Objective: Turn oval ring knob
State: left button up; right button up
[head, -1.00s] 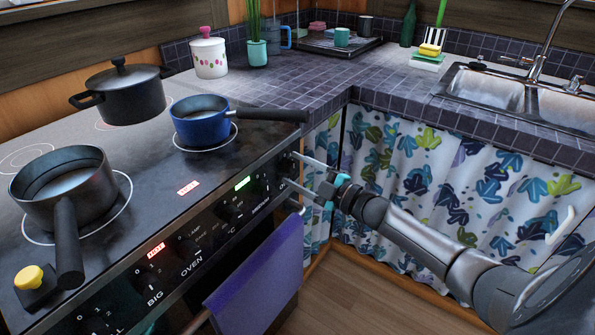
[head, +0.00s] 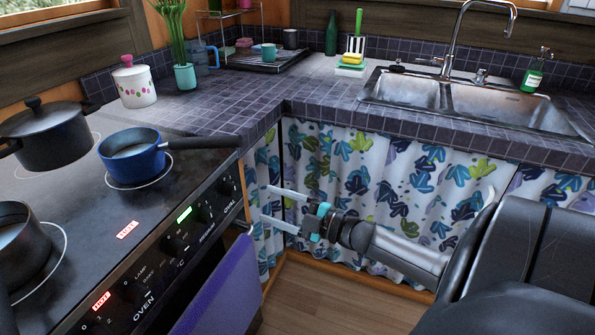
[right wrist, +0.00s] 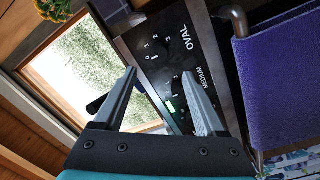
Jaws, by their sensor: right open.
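The oval ring knob is a dark dial by the OVAL label on the black stove front. In the head view it sits at the far right end of the panel (head: 226,187); in the right wrist view the dark knob (right wrist: 155,49) shows beyond the fingers, with white numbers around it. My right gripper (head: 268,204) is open and empty, its fingers pointing left at that end of the panel, with a gap between. Its two fingers also show in the right wrist view (right wrist: 158,75). The knob's exact turn is hard to read. My left gripper is out of view.
A blue saucepan (head: 131,165) stands on the hob, its handle reaching over the corner. A purple towel (head: 222,285) hangs at the oven front. A patterned curtain (head: 390,190) hangs behind my right arm, under the sink.

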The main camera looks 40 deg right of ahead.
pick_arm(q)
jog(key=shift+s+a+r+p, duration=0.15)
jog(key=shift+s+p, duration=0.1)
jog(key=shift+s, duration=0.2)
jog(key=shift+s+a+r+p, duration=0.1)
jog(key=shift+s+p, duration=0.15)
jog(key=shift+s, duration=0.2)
pick_arm(e)
jog(key=shift+v, duration=2.85)
jog(key=shift+f, duration=0.1)
jog(key=s+f+m+g+h, duration=0.2)
jog(key=s+f+m+h, duration=0.1)
jog(key=f, duration=0.6)
jog(key=s+f+m+g+h, duration=0.2)
jog(key=s+f+m, duration=0.2)
jog(key=f, duration=0.5)
jog(key=s+f+m+g+h, duration=0.3)
jog(key=f, duration=0.6)
jog(key=s+a+f+m+g, duration=0.1)
jog(key=s+a+f+g, duration=0.3)
jog(key=s+a+f, duration=0.3)
jog(key=s+a+f+m+g, duration=0.2)
jog(key=s+a+f+g, duration=0.2)
jog(key=s+a+f, duration=0.3)
jog(key=s, duration=0.4)
jog(key=shift+s+y, duration=0.2)
jog(key=shift+y, duration=0.2)
